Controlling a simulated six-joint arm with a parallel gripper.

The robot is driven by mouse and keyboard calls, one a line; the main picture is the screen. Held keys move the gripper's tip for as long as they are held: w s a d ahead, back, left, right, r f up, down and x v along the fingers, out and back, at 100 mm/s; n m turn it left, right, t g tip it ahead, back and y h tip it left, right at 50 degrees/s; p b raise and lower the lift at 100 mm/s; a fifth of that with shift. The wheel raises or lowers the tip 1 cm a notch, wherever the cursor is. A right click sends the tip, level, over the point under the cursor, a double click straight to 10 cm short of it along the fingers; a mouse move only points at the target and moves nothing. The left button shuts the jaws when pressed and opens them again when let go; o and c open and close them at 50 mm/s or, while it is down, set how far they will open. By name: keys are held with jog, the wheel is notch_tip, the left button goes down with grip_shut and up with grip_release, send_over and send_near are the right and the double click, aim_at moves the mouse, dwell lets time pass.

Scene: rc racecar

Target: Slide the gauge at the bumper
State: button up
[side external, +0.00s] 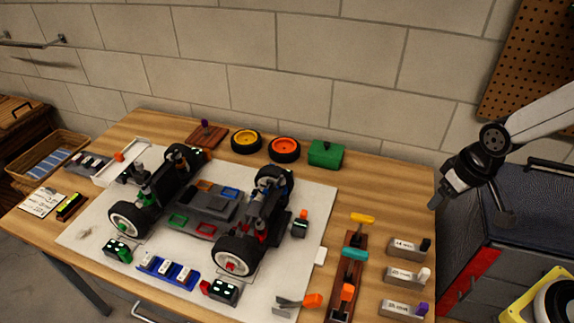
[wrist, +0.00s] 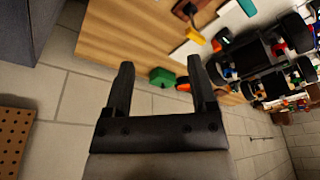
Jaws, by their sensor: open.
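The RC car chassis (side external: 205,207) stands on a pale mat, with black tyres at its corners; it also shows in the wrist view (wrist: 262,55). I cannot tell for sure which piece is the gauge. A white flat piece with an orange knob (side external: 119,156) lies beyond the car's left end. A grey piece with an orange handle (side external: 312,300) lies at the mat's front right. Several grey labelled blocks with knobs, one black-knobbed (side external: 405,247), stand at the table's right. My gripper (side external: 436,204) is open and empty, in the air near the table's right edge, far from the car. Its fingers show apart in the wrist view (wrist: 161,70).
A yellow wheel (side external: 246,141), an orange wheel (side external: 284,149) and a green box (side external: 326,154) line the table's back. A wooden rack (side external: 343,285) with coloured-handled tools lies right of the mat. A tool cabinet (side external: 515,240) stands right of the table.

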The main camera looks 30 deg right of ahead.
jog(key=c, duration=0.3)
jog(key=n+h, duration=0.3)
jog(key=n, duration=2.4)
send_over(303, 213)
jog(key=s+a, duration=0.2)
jog(key=shift+t, duration=0.3)
jog(key=f, duration=1.7)
jog(key=shift+d, duration=0.25)
jog(key=shift+w+a+f, duration=0.1)
jog(key=shift+a+f, duration=0.05)
jog(key=shift+f, duration=0.05)
jog(key=shift+f, duration=0.15)
jog(key=shift+x, duration=3.7)
